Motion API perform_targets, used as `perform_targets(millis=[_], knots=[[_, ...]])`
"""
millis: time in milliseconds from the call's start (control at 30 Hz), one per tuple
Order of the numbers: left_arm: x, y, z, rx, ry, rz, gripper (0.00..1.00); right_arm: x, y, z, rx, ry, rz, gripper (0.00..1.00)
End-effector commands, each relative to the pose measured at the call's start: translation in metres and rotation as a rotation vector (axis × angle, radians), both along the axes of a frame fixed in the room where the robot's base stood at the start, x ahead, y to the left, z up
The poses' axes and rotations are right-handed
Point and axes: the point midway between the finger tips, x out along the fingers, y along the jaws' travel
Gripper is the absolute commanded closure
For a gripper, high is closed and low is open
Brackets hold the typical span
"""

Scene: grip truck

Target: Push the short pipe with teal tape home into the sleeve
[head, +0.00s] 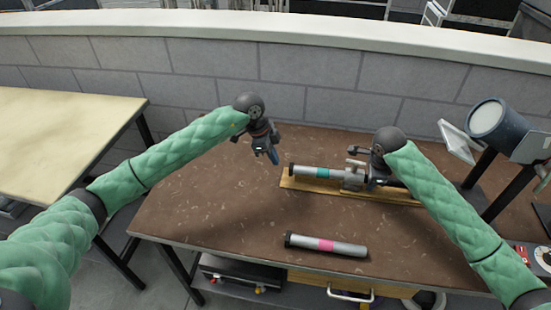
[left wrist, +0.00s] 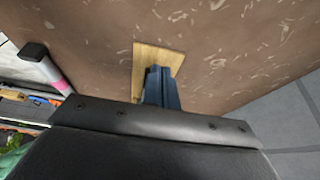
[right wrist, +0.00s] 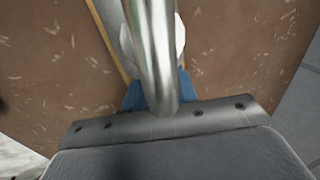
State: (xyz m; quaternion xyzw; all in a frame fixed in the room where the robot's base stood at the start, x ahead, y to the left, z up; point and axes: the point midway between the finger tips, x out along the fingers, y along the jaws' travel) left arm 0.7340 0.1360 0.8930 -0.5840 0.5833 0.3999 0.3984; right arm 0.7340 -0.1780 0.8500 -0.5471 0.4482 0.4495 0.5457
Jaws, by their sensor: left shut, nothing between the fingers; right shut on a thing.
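The short pipe with teal tape (head: 319,173) lies level along a wooden board (head: 290,184), its dark-capped end to the left. Its right end meets the grey metal sleeve (head: 353,178); how deep it sits inside, I cannot tell. My left gripper (head: 273,157) is shut and empty, just left of the capped end and a little above it. Its blue fingers (left wrist: 160,88) are together over the board's end. My right gripper (head: 368,173) is at the sleeve, its fingers (right wrist: 160,95) around a silver bar (right wrist: 152,50) that seems to be the sleeve's handle.
A second pipe with pink tape (head: 325,245) lies near the front edge of the brown bench (head: 220,215). A lamp-like device (head: 495,125) stands at the right. A low block wall (head: 200,65) runs behind. The bench left of the board is clear.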

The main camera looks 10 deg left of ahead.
Motion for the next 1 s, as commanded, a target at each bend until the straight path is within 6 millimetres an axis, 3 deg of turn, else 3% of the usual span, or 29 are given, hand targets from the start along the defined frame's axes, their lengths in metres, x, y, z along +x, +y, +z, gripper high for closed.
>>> perform_targets(millis=[800,1000], knots=[[0.000,0.000,0.063,0.001,-0.001,0.001,1.00,0.000,0.000,0.001,0.000,-0.001,0.000,1.00],[0.000,0.000,0.068,0.000,0.000,0.001,1.00,0.000,0.000,0.001,0.000,-0.001,0.000,1.00]])
